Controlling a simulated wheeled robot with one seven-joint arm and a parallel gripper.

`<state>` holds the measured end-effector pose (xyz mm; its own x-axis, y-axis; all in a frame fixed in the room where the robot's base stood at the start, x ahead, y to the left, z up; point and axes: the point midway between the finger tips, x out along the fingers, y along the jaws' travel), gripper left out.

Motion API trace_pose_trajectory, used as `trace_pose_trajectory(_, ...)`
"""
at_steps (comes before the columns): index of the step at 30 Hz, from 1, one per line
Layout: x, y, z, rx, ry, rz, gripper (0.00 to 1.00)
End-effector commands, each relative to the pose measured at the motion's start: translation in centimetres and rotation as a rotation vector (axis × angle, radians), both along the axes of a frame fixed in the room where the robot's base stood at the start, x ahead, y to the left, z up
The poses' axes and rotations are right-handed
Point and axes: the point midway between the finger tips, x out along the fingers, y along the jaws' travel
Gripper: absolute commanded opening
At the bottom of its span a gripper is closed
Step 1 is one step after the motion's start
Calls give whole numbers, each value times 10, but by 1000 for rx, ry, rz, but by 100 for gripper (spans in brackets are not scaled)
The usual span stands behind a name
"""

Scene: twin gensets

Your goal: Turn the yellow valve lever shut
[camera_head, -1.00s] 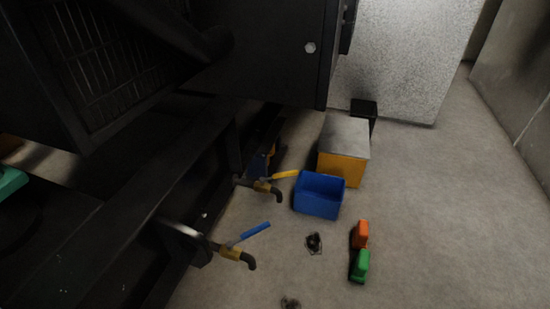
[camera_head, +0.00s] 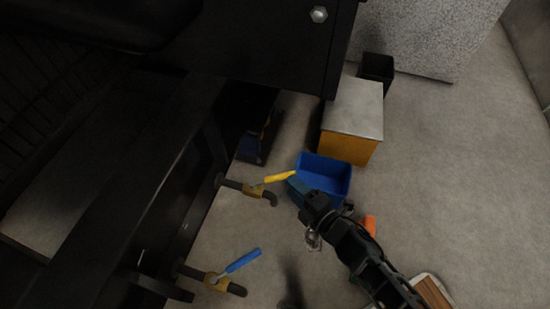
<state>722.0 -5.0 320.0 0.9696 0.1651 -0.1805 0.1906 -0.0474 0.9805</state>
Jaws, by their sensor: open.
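The yellow valve lever (camera_head: 280,177) sticks out to the right from a brass valve body (camera_head: 254,190) on a dark pipe with a down-turned end, low on the genset's side. My gripper (camera_head: 298,188) is just right of the lever's tip, in front of the blue bin. It is open, but its fingers are dark and hard to make out. I cannot tell whether they touch the lever. A second valve with a blue lever (camera_head: 243,261) is lower in the picture, clear of my gripper.
The blue bin (camera_head: 325,169) stands on the floor close behind my gripper. A yellow box with a grey top (camera_head: 350,148) and a black bin (camera_head: 377,69) stand farther back. An orange object (camera_head: 370,225) is partly hidden by my arm. The dark genset frame fills the left. Floor at right is clear.

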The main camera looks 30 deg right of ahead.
Motion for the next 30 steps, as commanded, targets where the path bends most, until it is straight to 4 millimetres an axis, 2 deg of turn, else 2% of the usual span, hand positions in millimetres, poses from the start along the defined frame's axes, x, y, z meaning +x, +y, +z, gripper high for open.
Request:
trace_pose_trajectory(5,17,3,-4,-4,-2,3,45)
trace_pose_trajectory(15,65,11,-13,-3,-3,2,45)
trace_pose_trajectory(21,75,13,-14,-3,-1,2,45)
trace_pose_trajectory(28,76,13,-14,-3,0,1,45)
trace_pose_trajectory(30,76,13,-14,-3,0,1,40)
